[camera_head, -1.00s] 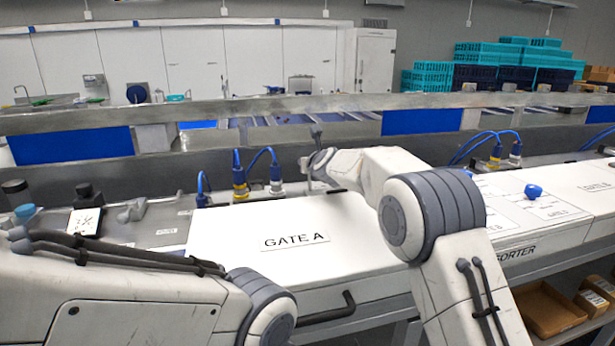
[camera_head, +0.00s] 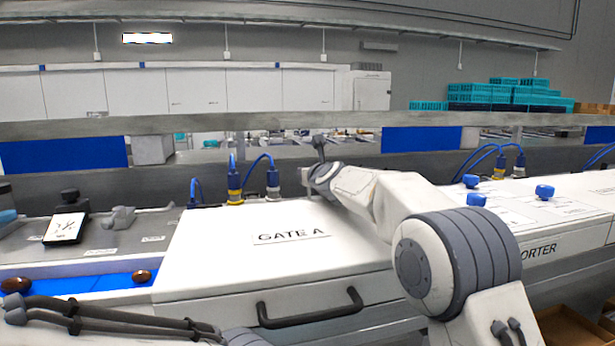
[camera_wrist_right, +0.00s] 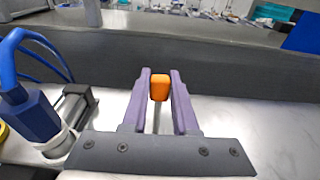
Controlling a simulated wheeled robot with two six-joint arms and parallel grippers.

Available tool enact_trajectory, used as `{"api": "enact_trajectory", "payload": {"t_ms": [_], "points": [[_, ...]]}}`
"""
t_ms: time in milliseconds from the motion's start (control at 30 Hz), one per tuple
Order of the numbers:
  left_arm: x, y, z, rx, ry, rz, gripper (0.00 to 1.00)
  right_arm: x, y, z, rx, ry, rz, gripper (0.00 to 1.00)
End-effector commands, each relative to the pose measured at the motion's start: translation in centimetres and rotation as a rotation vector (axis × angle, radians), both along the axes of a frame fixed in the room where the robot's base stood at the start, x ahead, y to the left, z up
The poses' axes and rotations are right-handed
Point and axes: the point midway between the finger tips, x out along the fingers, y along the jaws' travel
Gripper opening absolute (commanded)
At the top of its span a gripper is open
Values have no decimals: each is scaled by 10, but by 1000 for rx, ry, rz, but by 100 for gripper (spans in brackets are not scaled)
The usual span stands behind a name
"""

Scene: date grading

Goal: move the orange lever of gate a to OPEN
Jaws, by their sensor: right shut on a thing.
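In the right wrist view the orange lever (camera_wrist_right: 159,88) has an orange knob on a thin metal stem. My right gripper (camera_wrist_right: 160,82) is shut on it, with the two purple fingers on either side of the knob. In the head view my right arm reaches across the white Gate A cover (camera_head: 220,262) to its far edge, and the arm's end hides the lever there. The label GATE A (camera_head: 290,236) is on the cover. No OPEN marking is readable. My left arm is at the lower left of the head view, with its gripper out of the picture.
Blue cables on yellow and grey connectors (camera_head: 235,190) stand left of my right arm; a blue connector (camera_wrist_right: 35,115) is close beside the right gripper. A grey rail (camera_head: 300,121) runs behind. Two dates (camera_head: 141,276) lie on the blue belt (camera_head: 85,284) at left.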

Motion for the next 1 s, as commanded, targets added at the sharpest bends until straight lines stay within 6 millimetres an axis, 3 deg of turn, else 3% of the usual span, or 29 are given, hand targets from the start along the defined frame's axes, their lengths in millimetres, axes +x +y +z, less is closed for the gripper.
{"api": "enact_trajectory", "payload": {"t_ms": [67, 100, 167, 200, 600, 1000], "points": [[0, 0, 0, 0, 0, 0, 50, -1, 1, 2, 1, -2, 2, 0], [0, 0, 0, 0, 0, 0, 50, -1, 1, 2, 1, -1, 2, 31], [0, 0, 0, 0, 0, 0, 50, -1, 1, 1, 1, -1, 2, 54], [0, 0, 0, 0, 0, 0, 50, -1, 1, 1, 1, -1, 2, 57], [0, 0, -6, 0, 0, 0, 50, -6, -1, 0, 0, -1, 1, 57], [0, 0, -41, 0, 0, 0, 50, -70, -22, 9, 1, -3, 2, 57]]}}
